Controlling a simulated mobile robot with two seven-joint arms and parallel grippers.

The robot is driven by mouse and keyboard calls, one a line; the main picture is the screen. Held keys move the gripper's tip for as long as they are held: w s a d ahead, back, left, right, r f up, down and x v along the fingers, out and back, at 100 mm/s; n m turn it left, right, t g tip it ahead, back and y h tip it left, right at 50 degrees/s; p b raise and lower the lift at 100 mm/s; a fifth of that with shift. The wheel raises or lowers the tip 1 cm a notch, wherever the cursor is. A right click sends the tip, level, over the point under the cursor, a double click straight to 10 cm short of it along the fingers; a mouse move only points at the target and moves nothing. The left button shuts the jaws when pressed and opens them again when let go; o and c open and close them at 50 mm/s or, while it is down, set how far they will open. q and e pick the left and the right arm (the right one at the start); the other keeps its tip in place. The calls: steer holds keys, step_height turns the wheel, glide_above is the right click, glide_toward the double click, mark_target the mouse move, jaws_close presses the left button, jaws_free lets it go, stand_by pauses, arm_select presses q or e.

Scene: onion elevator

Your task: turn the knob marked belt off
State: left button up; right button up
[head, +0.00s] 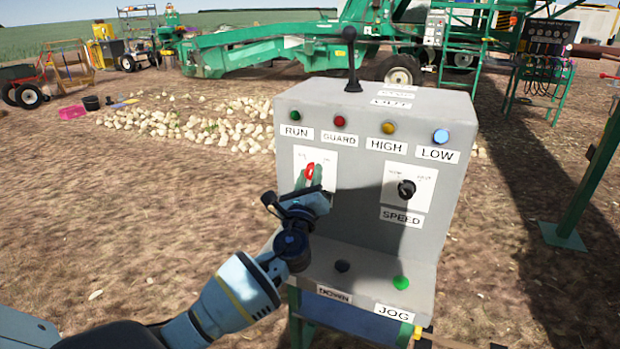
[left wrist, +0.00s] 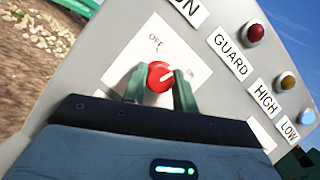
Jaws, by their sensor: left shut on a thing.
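The red knob (head: 310,172) sits on a white plate at the left of the grey control box's front (head: 350,205). In the left wrist view the red knob (left wrist: 160,76) has a white line that points to the upper right, toward the ON mark and away from OFF. My left gripper (head: 312,176) is shut on the red knob, with its green fingers on either side of it. The left gripper hides the place below the plate, so no belt label shows. My right gripper is not in view.
A black SPEED knob (head: 406,188) is at the right of the box. RUN, GUARD, HIGH and LOW lamps line the top, the blue LOW lamp (head: 440,136) at the right. A green JOG button (head: 401,282) and a black lever (head: 351,60) stick out.

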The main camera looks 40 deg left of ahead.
arm_select(q)
steer(key=n+g+y, duration=0.1)
steer(key=n, duration=0.3)
steer(key=shift+r, duration=0.1)
steer(key=n+g+y+p, duration=0.1)
steer(key=n+g, duration=0.1)
steer(key=n, duration=0.2)
steer(key=shift+d+r, duration=0.1)
steer(key=shift+r, duration=0.05)
steer(key=n+g+p, duration=0.1)
steer(key=n+p, duration=0.1)
steer(key=n, duration=0.2)
steer(key=shift+g, duration=0.4)
steer(key=shift+n+h, duration=0.3)
steer(key=shift+n, duration=0.5)
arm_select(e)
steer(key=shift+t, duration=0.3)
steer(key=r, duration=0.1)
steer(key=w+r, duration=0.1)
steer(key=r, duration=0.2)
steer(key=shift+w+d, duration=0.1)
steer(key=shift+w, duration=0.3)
arm_select(q)
steer(key=shift+p, duration=0.35)
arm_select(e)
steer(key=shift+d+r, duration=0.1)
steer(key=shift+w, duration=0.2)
